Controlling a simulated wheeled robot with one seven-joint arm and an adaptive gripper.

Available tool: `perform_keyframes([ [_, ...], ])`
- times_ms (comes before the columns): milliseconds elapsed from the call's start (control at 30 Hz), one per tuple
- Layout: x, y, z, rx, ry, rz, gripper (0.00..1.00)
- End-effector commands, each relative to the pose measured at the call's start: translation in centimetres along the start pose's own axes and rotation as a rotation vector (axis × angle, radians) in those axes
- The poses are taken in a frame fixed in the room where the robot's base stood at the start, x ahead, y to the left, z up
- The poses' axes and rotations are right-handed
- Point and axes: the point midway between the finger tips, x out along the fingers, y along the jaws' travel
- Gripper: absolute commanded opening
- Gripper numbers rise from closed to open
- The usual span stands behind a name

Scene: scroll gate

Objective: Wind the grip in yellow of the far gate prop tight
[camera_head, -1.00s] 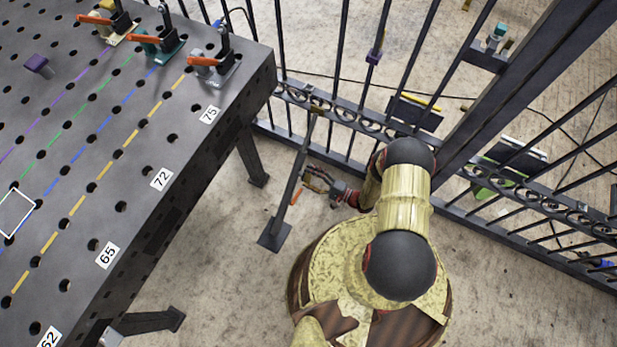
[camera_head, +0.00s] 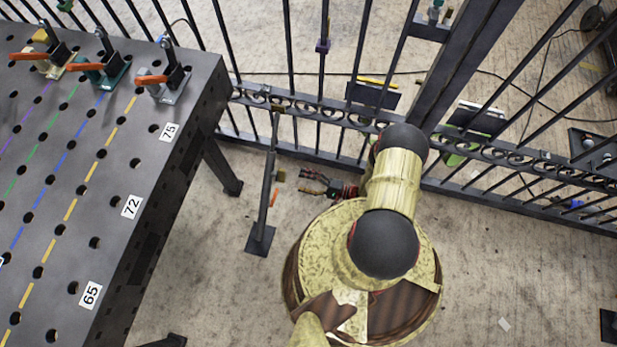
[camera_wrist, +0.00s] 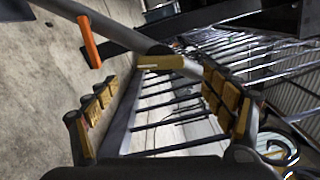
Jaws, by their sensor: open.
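A slim dark gate prop (camera_head: 268,185) stands on a square foot plate left of my base, its upper end close to the gate rail. A short yellow grip (camera_head: 281,174) and an orange grip (camera_head: 275,197) stick out from it. In the wrist view the yellow grip (camera_wrist: 165,63) lies across the prop's bar, ahead of and between my finger pads. The orange grip (camera_wrist: 90,40) hangs at upper left. My gripper (camera_head: 302,182) points left toward the prop, its fingers spread and empty. In the wrist view my gripper (camera_wrist: 160,85) shows tan pads on both sides; contact is not visible.
A perforated bench (camera_head: 70,220) with toggle clamps (camera_head: 165,80) fills the left. The barred gate (camera_head: 330,112) runs across behind the prop, with a thick dark post (camera_head: 460,65).

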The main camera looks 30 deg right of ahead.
Motion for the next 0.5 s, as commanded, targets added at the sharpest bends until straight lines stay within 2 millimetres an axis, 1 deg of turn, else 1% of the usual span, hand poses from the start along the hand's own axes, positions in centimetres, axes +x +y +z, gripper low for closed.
perform_keyframes([
  [33,-0.7,0.0,-0.1,0.0,0.003,-0.001,0.83],
  [200,-2.1,0.0,-0.1,0.0,0.001,-0.001,0.83],
  [333,-2.5,0.0,0.0,0.0,-0.001,0.0,0.83],
  [500,-2.5,0.0,0.0,0.0,-0.001,0.0,0.83],
])
